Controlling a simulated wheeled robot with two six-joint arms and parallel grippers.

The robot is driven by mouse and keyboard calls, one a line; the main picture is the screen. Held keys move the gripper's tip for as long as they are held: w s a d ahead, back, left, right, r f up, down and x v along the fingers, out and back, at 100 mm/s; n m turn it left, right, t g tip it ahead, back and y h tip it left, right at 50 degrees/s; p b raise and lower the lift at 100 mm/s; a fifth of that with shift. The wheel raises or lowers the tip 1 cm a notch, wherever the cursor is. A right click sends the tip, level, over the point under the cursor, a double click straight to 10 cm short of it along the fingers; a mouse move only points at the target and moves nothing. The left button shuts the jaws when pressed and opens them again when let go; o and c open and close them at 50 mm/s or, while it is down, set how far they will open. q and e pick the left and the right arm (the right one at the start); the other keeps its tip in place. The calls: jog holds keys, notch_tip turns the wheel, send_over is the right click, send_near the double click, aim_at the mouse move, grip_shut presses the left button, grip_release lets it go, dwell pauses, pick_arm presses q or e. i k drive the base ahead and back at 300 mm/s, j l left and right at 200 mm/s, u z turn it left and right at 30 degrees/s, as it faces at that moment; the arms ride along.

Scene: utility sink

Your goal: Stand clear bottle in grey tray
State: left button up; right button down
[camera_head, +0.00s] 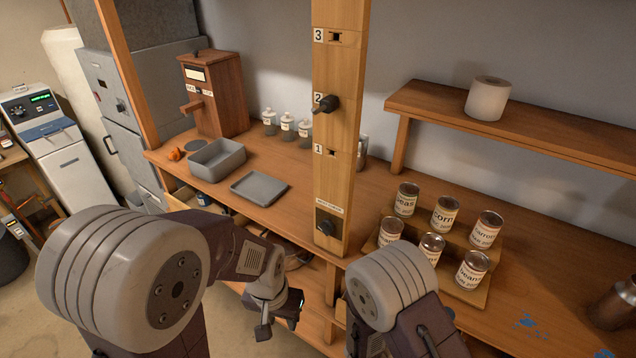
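A shallow grey tray (258,188) lies flat on the wooden counter, left of the upright post, and looks empty. A deeper grey bin (217,161) stands behind it to the left. Several small jars or bottles with pale tops (287,128) stand at the back by the wall; I cannot tell whether one is the clear bottle. A greyish, partly hidden vessel (362,150) shows behind the post's right edge. My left gripper (277,318) is below and in front of the counter, its fingers apart with nothing seen between them. My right arm is in the lower middle; its gripper is not visible.
A numbered wooden post (340,130) with black knobs rises from the counter. Several labelled cans (445,213) stand on a stepped rack to its right. A shelf (510,118) holds a white roll (488,98). A wooden dispenser (215,93) stands behind the bin.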

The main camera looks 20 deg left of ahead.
aim_at(253, 186)
jog(key=i+j, duration=0.1)
jog(key=j, duration=0.8)
jog(key=i+j, duration=0.15)
jog(key=j, duration=0.25)
jog(key=j+u, duration=0.1)
jog(key=j, duration=0.35)
jog(key=i+j, duration=0.15)
jog(key=j, duration=0.3)
jog(key=i+j, duration=0.15)
jog(key=i, duration=0.15)
